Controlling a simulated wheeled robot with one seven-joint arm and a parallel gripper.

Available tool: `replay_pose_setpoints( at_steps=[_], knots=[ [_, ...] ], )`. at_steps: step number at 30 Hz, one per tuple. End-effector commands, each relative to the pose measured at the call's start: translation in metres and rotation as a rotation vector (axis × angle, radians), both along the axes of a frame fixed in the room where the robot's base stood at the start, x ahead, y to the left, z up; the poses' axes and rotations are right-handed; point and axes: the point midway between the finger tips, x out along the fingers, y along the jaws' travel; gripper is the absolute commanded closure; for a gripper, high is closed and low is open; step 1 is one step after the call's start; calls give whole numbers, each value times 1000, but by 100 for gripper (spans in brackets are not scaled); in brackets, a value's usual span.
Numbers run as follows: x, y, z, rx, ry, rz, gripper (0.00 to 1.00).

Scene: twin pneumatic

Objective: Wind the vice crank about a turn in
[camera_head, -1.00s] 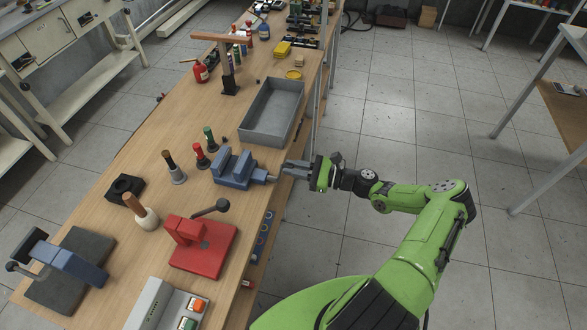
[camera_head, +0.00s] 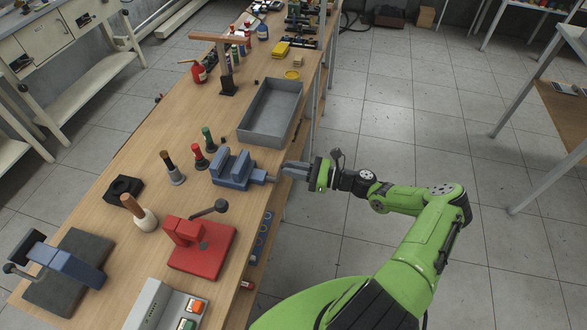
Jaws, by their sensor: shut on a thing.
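The blue vice (camera_head: 234,170) stands near the right edge of the wooden bench. Its screw end (camera_head: 271,178) points right, toward my gripper. My gripper (camera_head: 286,173) is level with it, just beyond the bench edge, with its grey fingers reaching left. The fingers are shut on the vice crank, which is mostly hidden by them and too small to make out. The green and black arm comes in from the lower right.
A grey open tray (camera_head: 270,112) lies behind the vice. Red, green and brown-handled stamps (camera_head: 198,157) stand at its left. A red block with a lever (camera_head: 201,245) is in front.

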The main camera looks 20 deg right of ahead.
Motion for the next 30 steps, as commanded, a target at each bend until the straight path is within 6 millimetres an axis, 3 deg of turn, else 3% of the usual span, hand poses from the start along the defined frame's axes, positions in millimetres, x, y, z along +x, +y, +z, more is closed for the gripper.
replay_pose_setpoints(
  at_steps=[1,6,16,30],
  knots=[
    [0,0,-1,-2,1,0,79],
    [0,0,-1,-1,1,0,57],
    [-4,-7,0,-1,0,-3,57],
    [-76,-106,-1,-2,-1,-5,57]
  ],
)
